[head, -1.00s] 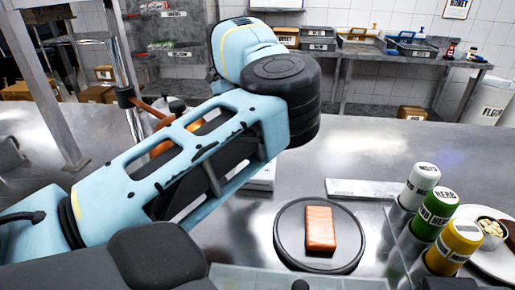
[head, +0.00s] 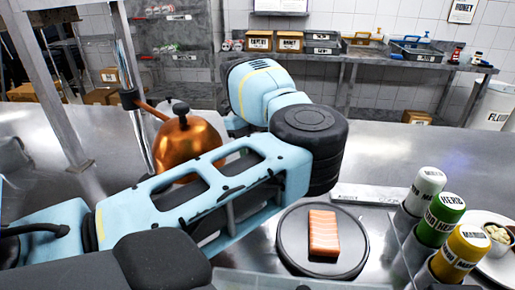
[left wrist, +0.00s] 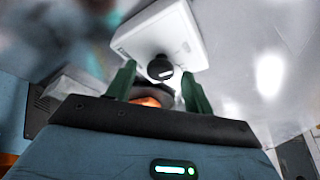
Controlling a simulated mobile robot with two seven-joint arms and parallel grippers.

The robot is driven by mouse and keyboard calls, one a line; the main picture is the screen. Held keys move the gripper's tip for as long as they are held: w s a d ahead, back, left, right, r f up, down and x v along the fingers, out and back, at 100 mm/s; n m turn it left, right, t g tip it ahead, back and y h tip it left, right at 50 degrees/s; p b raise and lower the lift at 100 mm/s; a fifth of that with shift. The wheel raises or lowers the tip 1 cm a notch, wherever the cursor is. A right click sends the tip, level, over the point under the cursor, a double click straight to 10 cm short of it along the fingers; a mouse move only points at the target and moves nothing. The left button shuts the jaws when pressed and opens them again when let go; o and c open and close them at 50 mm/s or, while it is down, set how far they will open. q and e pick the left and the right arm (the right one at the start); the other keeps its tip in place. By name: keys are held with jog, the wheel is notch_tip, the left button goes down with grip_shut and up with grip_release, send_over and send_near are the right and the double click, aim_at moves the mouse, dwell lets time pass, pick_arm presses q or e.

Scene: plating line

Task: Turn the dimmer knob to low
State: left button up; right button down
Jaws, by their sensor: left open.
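The dimmer knob (left wrist: 160,68) is a round black knob with a white mark, on the face of a white box (left wrist: 172,36) in the left wrist view. My left gripper (left wrist: 159,72) is open, with one green finger to each side of the knob in that view. I cannot tell whether the fingers touch it. In the head view my left arm hides the gripper and the knob. A copper dome-shaped lamp (head: 190,143) on an arm stands behind my left arm. My right gripper is not in view.
A dark round plate (head: 290,258) with a salmon piece (head: 323,233) lies right of my left arm. Several labelled bottles, including a green one (head: 440,217), stand in a rack at the right. A flat pale slab (head: 375,195) lies behind the plate. The steel counter beyond is clear.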

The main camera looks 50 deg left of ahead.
pick_arm(q)
jog(key=c, duration=1)
jog(key=shift+o, duration=0.2)
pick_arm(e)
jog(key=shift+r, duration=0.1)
